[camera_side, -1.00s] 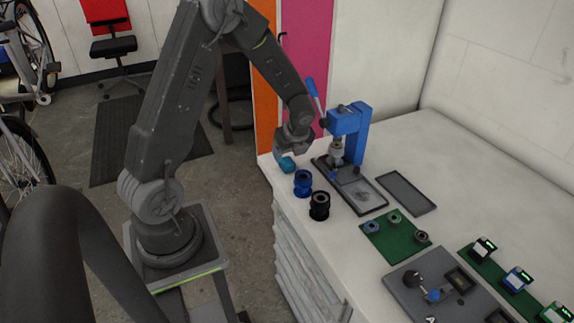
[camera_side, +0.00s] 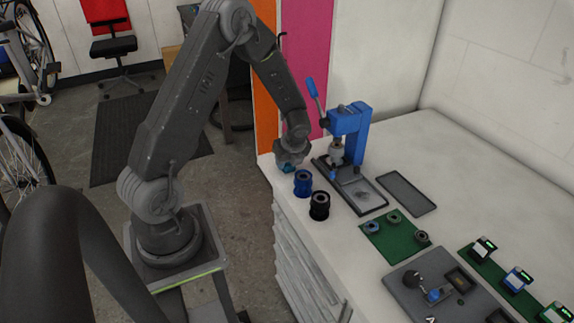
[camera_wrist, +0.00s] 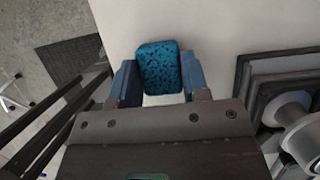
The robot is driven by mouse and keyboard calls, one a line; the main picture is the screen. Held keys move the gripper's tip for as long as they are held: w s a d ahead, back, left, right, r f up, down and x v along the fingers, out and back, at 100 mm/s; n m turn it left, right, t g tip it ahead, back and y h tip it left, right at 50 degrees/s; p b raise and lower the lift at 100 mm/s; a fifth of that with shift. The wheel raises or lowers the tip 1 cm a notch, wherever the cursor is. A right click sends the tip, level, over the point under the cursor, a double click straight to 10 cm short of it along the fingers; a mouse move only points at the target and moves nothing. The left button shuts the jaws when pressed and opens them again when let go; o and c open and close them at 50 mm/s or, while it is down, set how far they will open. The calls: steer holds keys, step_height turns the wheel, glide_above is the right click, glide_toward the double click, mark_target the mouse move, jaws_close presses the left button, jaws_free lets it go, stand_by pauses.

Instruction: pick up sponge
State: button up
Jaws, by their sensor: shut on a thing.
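The sponge (camera_wrist: 160,66) is a small blue, dark-speckled block. In the wrist view it sits between the two blue fingers of my gripper (camera_wrist: 158,80), which is shut on it. I cannot tell whether the sponge touches the bench top.
A blue spool (camera_side: 303,183) and a black spool (camera_side: 319,205) stand close in front of my gripper. A blue lever press (camera_side: 348,132) stands just to the right on its dark tray. A flat grey tray (camera_side: 407,193) lies beyond. The bench's left edge is near.

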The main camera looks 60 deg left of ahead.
steer(key=c, duration=0.4)
steer(key=shift+r, duration=0.45)
steer(key=r, duration=0.3)
steer(key=shift+s+a+r, duration=0.25)
steer(key=shift+s+r, duration=0.05)
steer(key=shift+r, duration=0.1)
steer(key=s+a+r, duration=0.1)
steer(key=s+r, duration=0.1)
steer(key=s, duration=0.1)
steer(key=s+a+r, duration=0.2)
steer(key=s, duration=0.1)
steer(key=s+a+r, duration=0.2)
steer(key=s, duration=0.1)
steer(key=shift+s+a+r, duration=0.15)
steer(key=shift+s+a, duration=0.05)
steer(key=shift+s, duration=0.05)
